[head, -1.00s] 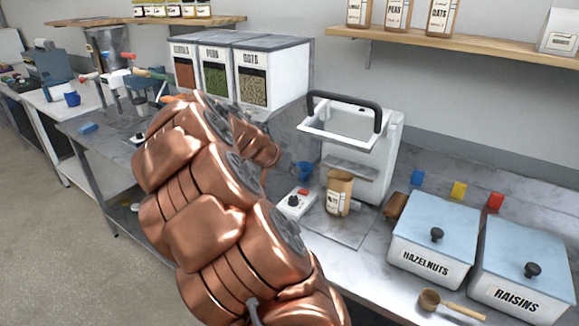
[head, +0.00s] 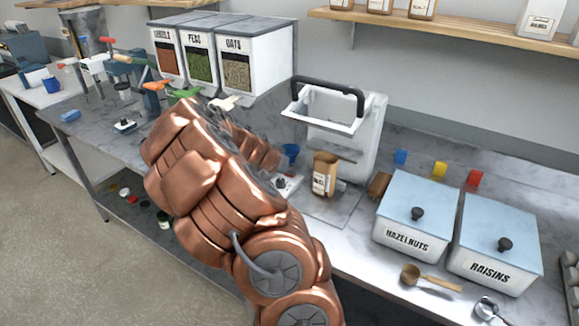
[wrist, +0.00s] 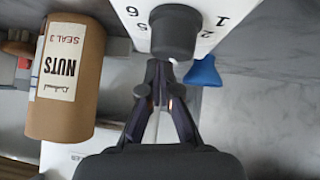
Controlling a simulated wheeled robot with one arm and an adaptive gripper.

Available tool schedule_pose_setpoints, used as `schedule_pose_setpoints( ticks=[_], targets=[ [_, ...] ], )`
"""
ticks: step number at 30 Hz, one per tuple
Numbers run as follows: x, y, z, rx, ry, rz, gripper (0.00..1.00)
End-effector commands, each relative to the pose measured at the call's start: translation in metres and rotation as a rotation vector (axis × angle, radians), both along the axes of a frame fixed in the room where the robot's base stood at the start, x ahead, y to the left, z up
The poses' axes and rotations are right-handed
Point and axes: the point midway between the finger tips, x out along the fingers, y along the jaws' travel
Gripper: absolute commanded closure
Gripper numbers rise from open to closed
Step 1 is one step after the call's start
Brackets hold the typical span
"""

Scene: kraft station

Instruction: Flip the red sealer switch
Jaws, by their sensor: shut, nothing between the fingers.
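The white control box (head: 291,183) stands on the counter in the head view, partly hidden by my arm. In the wrist view its numbered face (wrist: 212,20) and dark round knob (wrist: 176,32) fill the top. I cannot make out the red switch in either current view. My gripper (wrist: 160,68) is shut and empty, its tips beside the knob in the picture; contact cannot be told. In the head view my arm hides the gripper.
The white sealer (head: 369,140) with a black handle stands behind the bag. A blue cup (head: 290,151) is close behind the box. The hazelnuts bin (head: 418,205) and raisins bin (head: 497,233) stand to the right. A wooden scoop (head: 425,279) lies in front.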

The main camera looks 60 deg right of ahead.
Motion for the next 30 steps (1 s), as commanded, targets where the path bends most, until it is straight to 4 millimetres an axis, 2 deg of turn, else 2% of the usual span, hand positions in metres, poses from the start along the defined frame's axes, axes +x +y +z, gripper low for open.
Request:
schedule_pose_setpoints(
  ticks=[14,15,20,30],
  targets=[
    [-0.004,0.0,-0.01,0.002,-0.062,-0.003,1.0],
    [-0.003,0.0,-0.005,0.003,-0.057,-0.002,1.0],
    [-0.003,0.0,-0.005,0.005,-0.055,-0.002,1.0],
    [0.007,0.0,-0.006,0.005,-0.058,0.0,1.0]
  ],
)
